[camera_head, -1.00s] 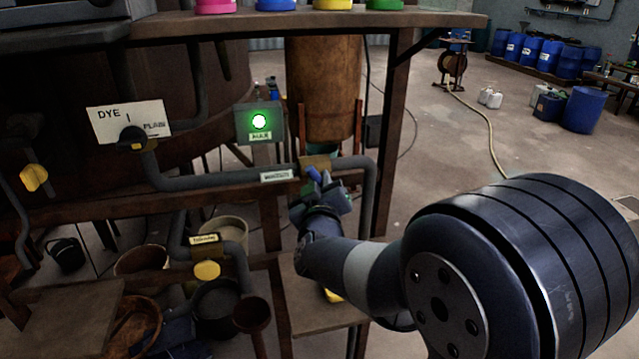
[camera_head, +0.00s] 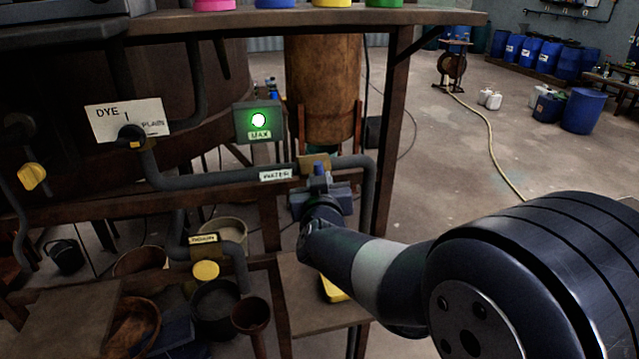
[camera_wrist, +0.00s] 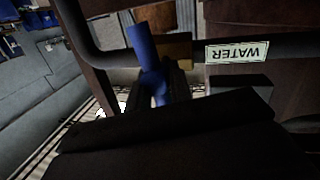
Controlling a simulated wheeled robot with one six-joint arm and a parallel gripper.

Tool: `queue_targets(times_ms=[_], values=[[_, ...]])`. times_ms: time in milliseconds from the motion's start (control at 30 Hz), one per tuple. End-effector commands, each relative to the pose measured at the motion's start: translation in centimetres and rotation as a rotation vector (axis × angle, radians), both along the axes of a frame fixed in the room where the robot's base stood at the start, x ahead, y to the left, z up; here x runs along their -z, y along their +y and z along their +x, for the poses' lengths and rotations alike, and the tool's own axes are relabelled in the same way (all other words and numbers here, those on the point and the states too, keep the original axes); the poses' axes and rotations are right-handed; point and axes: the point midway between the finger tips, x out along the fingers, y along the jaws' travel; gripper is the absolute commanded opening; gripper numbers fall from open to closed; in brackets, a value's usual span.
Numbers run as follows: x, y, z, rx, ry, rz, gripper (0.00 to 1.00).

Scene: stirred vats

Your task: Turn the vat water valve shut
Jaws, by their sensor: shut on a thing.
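The water valve has a blue handle (camera_head: 319,171) on a brass-coloured body (camera_head: 315,162), set in a grey pipe to the right of a white WATER label (camera_head: 276,175). My gripper (camera_head: 321,190) is shut on the blue handle from the front, and its jaws hide the handle's lower part. In the wrist view, turned over, the blue handle (camera_wrist: 144,46) stands out past my dark fingers (camera_wrist: 166,84), close to the brass body (camera_wrist: 175,48) and the WATER label (camera_wrist: 237,53). The handle lies across the pipe, slightly tilted.
A lit green lamp box (camera_head: 258,122) hangs above the pipe. A dye/plain selector (camera_head: 131,136) is at left, and another valve with a yellow handle (camera_head: 206,270) sits below. A wooden post (camera_head: 390,130) stands right of the valve; open floor lies beyond, with a hose.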

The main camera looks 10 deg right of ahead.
Motion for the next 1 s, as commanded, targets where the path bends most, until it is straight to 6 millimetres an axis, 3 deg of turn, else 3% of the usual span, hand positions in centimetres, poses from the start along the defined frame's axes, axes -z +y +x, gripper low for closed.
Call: queue_targets(times_ms=[300, 800, 833, 1000], values=[[0.06, -0.10, -0.03, 0.001, 0.001, 0.125, 0.00], [0.06, -0.12, -0.02, 0.001, 0.001, 0.148, 0.00], [0.06, -0.11, -0.02, 0.001, 0.001, 0.148, 0.22], [0.04, -0.10, -0.02, 0.000, 0.001, 0.147, 0.36]])
